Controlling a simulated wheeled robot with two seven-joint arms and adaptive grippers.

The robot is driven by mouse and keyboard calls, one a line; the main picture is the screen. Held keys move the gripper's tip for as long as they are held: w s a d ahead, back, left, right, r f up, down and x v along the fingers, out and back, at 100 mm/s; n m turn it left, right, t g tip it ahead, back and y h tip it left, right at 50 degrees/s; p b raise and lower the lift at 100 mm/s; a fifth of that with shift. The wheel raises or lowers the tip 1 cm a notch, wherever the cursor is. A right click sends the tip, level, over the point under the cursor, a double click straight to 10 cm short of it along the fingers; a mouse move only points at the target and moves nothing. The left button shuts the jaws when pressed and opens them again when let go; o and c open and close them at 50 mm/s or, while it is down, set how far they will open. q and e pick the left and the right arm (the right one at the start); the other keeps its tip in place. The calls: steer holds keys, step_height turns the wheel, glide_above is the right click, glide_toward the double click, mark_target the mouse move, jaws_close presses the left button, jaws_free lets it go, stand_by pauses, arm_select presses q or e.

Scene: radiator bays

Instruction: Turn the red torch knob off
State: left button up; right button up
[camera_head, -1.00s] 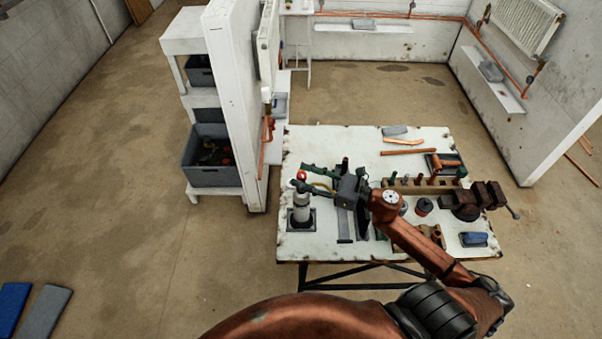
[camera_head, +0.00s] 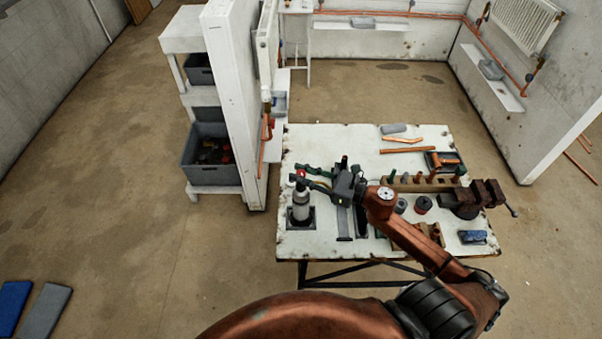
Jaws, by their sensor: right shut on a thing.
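The torch (camera_head: 301,209) is a grey-white cylinder standing upright on a dark square base at the left end of the white workbench. Its red knob (camera_head: 301,173) shows at the top, partly covered by a fingertip. My right gripper (camera_head: 304,178) reaches in from the right, with its dark green fingers at the torch's top. It is shut on the red knob, as far as the small view shows. My left gripper is not in view.
The workbench (camera_head: 350,141) holds copper pipes (camera_head: 407,150), a vise (camera_head: 478,198), a blue item (camera_head: 473,237) and small parts to the right. A white partition (camera_head: 236,120) stands left of the bench. The bench's back left is clear.

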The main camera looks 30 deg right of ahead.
jaws_close()
steer(key=shift+r+m+t+h+p, duration=0.1)
steer(key=shift+m+t+h+p, duration=0.5)
steer(key=shift+h, duration=0.4)
steer(key=m+t+h+p, duration=0.1)
steer(key=m+h, duration=0.1)
steer(key=shift+r+h+p, duration=0.1)
steer(key=shift+h+p, duration=0.2)
steer(key=shift+p, duration=0.05)
steer(key=shift+m+t+h+p, duration=0.3)
steer(key=shift+m+h+p, duration=0.3)
steer(key=shift+h, duration=0.3)
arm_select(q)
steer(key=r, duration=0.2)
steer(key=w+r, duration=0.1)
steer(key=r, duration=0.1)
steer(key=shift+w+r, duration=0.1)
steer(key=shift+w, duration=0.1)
arm_select(e)
steer(key=shift+f, duration=0.2)
